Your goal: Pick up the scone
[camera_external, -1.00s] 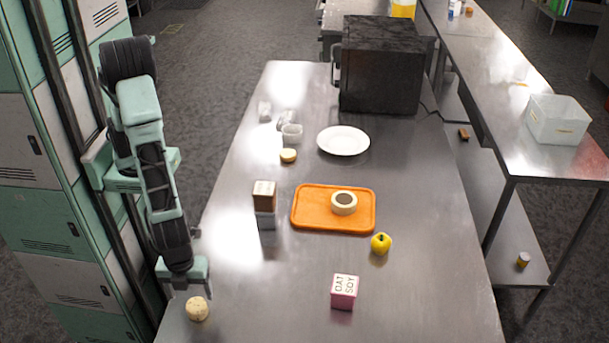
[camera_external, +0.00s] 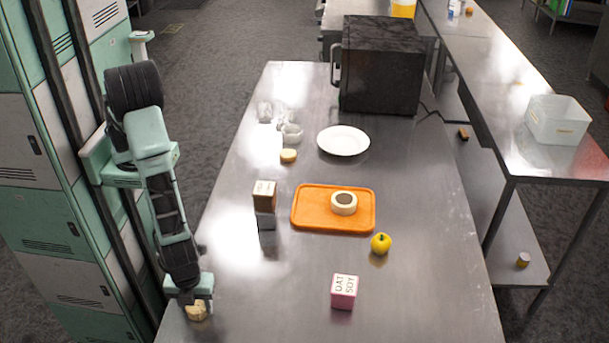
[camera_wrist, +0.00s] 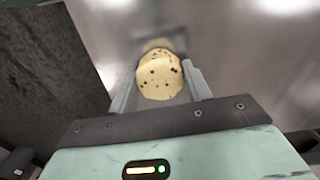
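The scone (camera_external: 196,312) is pale and round with dark specks. It is at the table's near left corner, partly hidden under my gripper (camera_external: 192,301) in the external view. In the wrist view the scone (camera_wrist: 160,78) is between the two fingers of my gripper (camera_wrist: 161,68). One finger stands along each side, very close to the scone. The fingers look spread around it; whether either touches is hard to tell.
A pink-and-white cube (camera_external: 344,291), a yellow apple (camera_external: 381,244) and an orange tray (camera_external: 310,222) bearing a ring are to the right. A plate (camera_external: 343,141) and a black oven (camera_external: 381,68) are farther back.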

